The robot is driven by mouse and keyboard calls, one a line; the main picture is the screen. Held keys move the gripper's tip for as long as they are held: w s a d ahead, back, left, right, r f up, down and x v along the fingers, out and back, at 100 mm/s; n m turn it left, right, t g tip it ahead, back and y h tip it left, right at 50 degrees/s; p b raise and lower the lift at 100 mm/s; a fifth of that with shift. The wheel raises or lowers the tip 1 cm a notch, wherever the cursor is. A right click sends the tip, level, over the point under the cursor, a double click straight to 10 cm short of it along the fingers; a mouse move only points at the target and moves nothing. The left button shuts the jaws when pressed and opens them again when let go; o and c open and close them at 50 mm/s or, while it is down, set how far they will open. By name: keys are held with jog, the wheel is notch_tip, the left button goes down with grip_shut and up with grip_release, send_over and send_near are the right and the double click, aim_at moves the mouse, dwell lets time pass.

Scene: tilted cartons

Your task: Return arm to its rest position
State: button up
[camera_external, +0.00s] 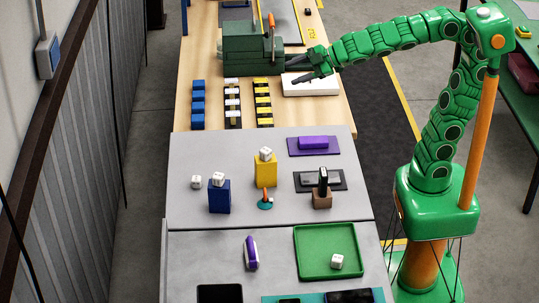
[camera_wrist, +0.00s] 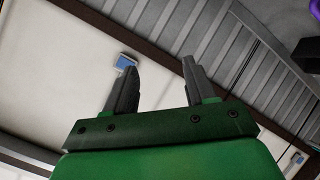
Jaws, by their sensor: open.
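My green arm (camera_external: 385,42) rises from its base at the right and reaches left over the wooden bench. My gripper (camera_external: 298,70) is at its end, beside the dark green machine block (camera_external: 240,48) and near the white tray (camera_external: 312,84). In the wrist view my gripper (camera_wrist: 158,80) has its two dark fingers spread apart with nothing between them. Whether a finger touches the block or the tray cannot be told.
Blue blocks (camera_external: 198,104) and rows of white and yellow blocks stand on the wooden bench. The grey tables hold a yellow block (camera_external: 266,172), a blue block (camera_external: 219,198) and a green tray (camera_external: 300,265). A corrugated wall (camera_external: 75,170) runs along the left.

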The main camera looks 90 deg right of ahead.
jog(key=s+d+f+m+g, duration=0.3)
jog(key=s+f+m+g, duration=0.5)
jog(key=s+f, duration=1.25)
jog(key=s+a+f+g, duration=0.1)
jog(key=s+g, duration=0.2)
jog(key=s, duration=0.2)
jog(key=s+a+f+g+y, duration=0.1)
jog(key=s+a+f+g, duration=0.1)
jog(key=s, duration=0.4)
jog(key=shift+s+a+f+n+g, duration=0.2)
jog(key=shift+s+f+n+g, duration=0.1)
jog(key=shift+g, duration=0.2)
